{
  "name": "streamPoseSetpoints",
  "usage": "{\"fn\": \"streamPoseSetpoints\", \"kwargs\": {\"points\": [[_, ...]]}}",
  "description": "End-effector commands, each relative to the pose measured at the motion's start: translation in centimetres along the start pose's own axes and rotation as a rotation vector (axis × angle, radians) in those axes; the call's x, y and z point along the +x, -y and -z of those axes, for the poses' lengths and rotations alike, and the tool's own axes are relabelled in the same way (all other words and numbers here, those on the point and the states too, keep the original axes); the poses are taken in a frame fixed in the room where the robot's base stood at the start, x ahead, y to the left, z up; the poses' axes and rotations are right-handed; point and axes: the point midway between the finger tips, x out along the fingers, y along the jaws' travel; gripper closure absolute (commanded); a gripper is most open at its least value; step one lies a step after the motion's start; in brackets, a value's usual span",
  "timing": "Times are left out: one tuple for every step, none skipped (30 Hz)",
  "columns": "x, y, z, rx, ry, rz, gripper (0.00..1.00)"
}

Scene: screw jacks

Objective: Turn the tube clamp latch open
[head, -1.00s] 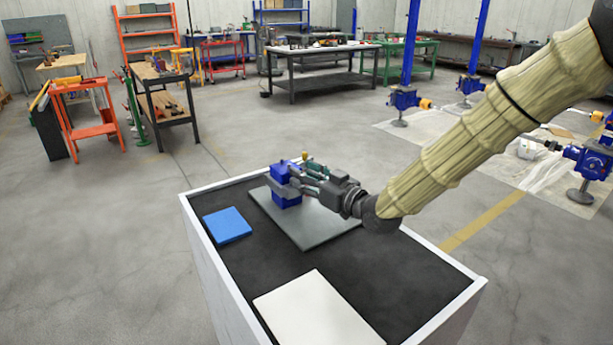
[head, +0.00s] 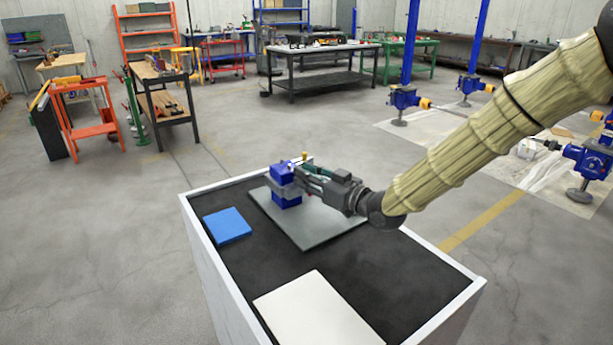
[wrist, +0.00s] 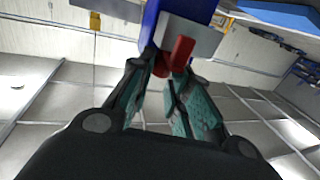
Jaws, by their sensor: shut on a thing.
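The tube clamp is a blue block with a grey band (head: 284,190), standing upright on a grey plate (head: 328,230). In the wrist view its blue body (wrist: 187,8) and grey part (wrist: 190,36) fill the top middle. A red latch handle (wrist: 182,52) sticks out from it toward my fingers. My gripper (head: 303,176) reaches the clamp from the right. In the wrist view my gripper (wrist: 168,68) has its teal-padded fingers shut on the red latch at the tips. The fingers hide part of the latch, and its turn angle is hard to tell.
The plate lies on a dark-topped, white-rimmed bench (head: 232,288). A blue square (head: 227,225) lies left of the plate and a white panel (head: 315,312) lies in front. A small yellow piece (head: 304,156) shows behind the clamp. Dark bench top is bare between them.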

Motion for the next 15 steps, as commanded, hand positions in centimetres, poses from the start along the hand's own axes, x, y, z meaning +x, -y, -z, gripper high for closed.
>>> {"fn": "streamPoseSetpoints", "kwargs": {"points": [[-0.01,-0.05,0.03,0.000,0.000,-0.001,1.00],[-0.01,-0.05,0.02,0.000,0.000,-0.001,1.00],[-0.01,-0.05,0.02,0.000,0.000,-0.001,1.00],[-0.02,-0.06,0.02,0.000,0.000,-0.001,1.00],[-0.02,-0.06,0.02,0.000,0.000,-0.001,1.00],[-0.02,-0.06,0.02,0.000,0.000,-0.001,1.00],[-0.02,-0.06,0.02,0.000,0.000,-0.002,0.77],[-0.02,-0.06,0.02,0.000,0.000,-0.002,0.72],[-0.02,-0.06,0.02,0.000,0.000,-0.002,0.65],[-0.02,-0.05,0.02,0.000,0.000,-0.001,0.60],[-0.01,-0.05,0.02,0.000,0.000,-0.001,0.60],[-0.01,-0.04,0.02,0.000,0.000,-0.001,0.60],[0.00,-0.03,0.02,0.000,0.000,-0.001,0.60],[0.00,-0.03,0.01,0.000,0.000,-0.001,0.60],[0.01,-0.02,0.01,0.000,0.000,-0.001,0.60]]}}
